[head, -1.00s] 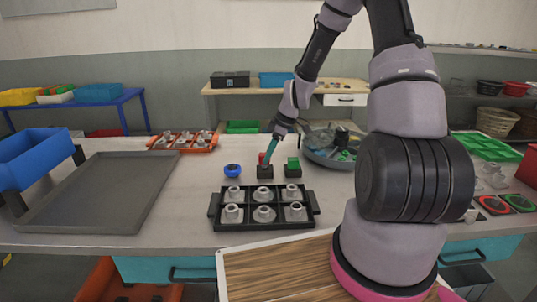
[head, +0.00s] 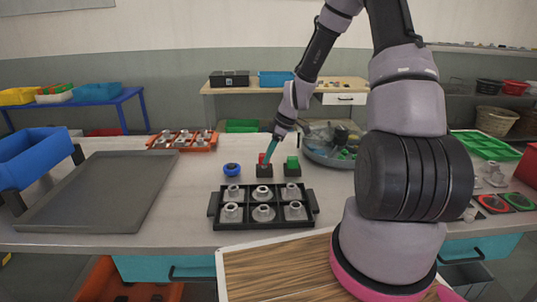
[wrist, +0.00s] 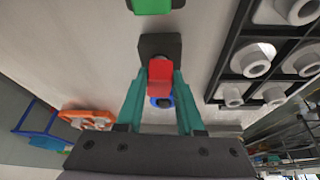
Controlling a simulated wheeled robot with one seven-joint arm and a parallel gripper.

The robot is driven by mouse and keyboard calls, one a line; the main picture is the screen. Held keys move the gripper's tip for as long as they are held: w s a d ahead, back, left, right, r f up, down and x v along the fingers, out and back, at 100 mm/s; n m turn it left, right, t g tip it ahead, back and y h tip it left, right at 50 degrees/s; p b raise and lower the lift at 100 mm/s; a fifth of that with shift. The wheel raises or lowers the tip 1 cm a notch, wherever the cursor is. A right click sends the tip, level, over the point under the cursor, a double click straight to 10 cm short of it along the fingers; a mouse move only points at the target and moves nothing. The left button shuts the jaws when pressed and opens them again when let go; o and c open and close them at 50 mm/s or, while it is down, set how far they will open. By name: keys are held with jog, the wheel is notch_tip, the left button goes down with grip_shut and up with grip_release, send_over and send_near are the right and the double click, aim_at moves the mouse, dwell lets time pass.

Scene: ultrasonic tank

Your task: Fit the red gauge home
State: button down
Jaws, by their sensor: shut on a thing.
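The red gauge (wrist: 160,73) is between the teal fingers of my gripper (wrist: 160,90) in the wrist view, and the gripper is shut on it. In the head view the red gauge (head: 262,158) stands at a black block (head: 264,172) on the bench. The same block (wrist: 160,43) shows just beyond the gauge in the wrist view. I cannot tell whether the gauge is seated in the block or just above it, as its lower end is hidden.
A green gauge in a black block (head: 292,167) stands close right, and a blue round piece (head: 232,170) close left. A black tray (head: 263,226) of grey fittings lies in front. A round grey basin (head: 330,153) is behind right. A flat grey tray (head: 100,190) lies left.

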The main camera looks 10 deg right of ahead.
jog(key=shift+f, duration=0.8)
dwell(2.4)
jog(key=shift+c, duration=2.3)
grip_release()
jog(key=v, duration=1)
jog(key=shift+d+r, duration=0.15)
jog(key=shift+r, duration=0.2)
